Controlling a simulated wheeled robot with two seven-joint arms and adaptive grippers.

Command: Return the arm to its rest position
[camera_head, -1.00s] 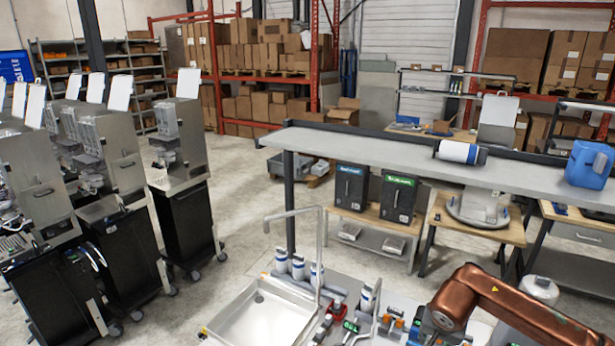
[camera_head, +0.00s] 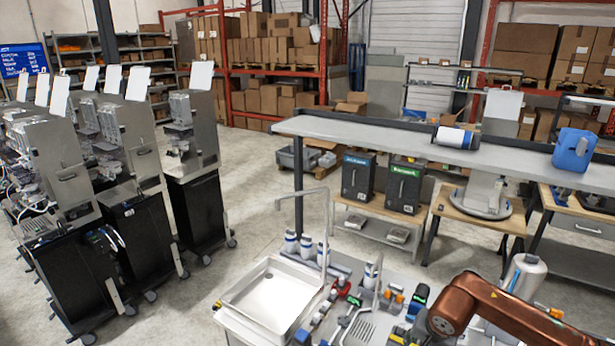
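A copper-coloured link of my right arm (camera_head: 500,305) reaches in from the lower right, over the right part of the workbench. Its gripper is not visible. My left arm and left gripper are out of the picture. Whether either gripper holds anything is hidden.
Several dispenser machines on black wheeled cabinets (camera_head: 125,240) stand at the left. A long grey shelf (camera_head: 390,140) runs above the bench, with a blue jug (camera_head: 573,150) and a white-and-blue roll (camera_head: 455,138) on it. Open floor (camera_head: 245,190) lies between.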

